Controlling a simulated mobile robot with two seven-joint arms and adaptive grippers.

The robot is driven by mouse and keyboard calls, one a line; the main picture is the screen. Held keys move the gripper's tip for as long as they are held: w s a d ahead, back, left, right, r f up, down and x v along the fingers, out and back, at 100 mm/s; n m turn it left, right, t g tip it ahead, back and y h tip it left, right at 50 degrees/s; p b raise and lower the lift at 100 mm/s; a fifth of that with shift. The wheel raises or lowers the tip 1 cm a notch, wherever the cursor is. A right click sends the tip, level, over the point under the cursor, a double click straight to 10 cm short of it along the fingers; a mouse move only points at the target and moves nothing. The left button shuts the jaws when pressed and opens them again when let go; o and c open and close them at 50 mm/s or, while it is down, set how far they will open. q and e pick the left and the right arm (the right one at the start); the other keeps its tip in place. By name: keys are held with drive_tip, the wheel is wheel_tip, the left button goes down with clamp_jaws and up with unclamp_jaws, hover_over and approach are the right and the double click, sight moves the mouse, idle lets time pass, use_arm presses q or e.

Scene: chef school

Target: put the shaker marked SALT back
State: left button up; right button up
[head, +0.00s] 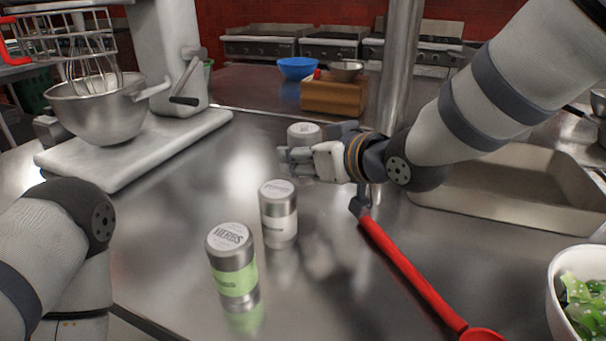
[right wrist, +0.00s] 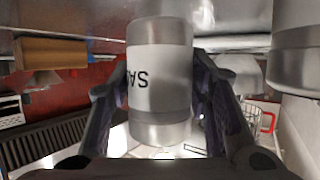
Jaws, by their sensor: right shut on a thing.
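My right gripper (head: 300,160) is shut on a silver shaker (head: 304,132) with a white band, behind the other shakers in the head view. In the right wrist view the held shaker (right wrist: 160,80) fills the middle between the fingers, and its band shows the letters "SA", upside down; the rest is turned away. I cannot tell whether its base touches the table. A second white-banded shaker (head: 279,222) stands upright nearer to me, its small label unreadable. A green-banded shaker marked HERBS (head: 234,280) stands in front of it. My left gripper is out of view.
A stand mixer with a steel bowl (head: 98,112) stands at the left. A red-handled utensil (head: 405,265) lies right of the shakers. An empty metal tray (head: 510,207) and a white salad bowl (head: 562,300) are at the right. A metal post (head: 397,70) rises behind my right gripper.

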drive_tip(key=shift+w+a+f, duration=0.1)
drive_tip(key=shift+w+f, duration=0.25)
drive_tip(key=shift+f, duration=0.2)
drive_tip(key=f, duration=0.3)
drive_tip(key=shift+w+a+f+b, duration=0.15)
drive_tip(key=shift+w+f+b, duration=0.15)
drive_tip(key=shift+w+f, duration=0.1)
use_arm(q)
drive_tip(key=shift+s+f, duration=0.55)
use_arm(e)
drive_tip(key=shift+r, duration=0.1)
drive_tip(key=shift+s, duration=0.1)
drive_tip(key=o, duration=1.3)
drive_tip(key=shift+f, duration=0.2)
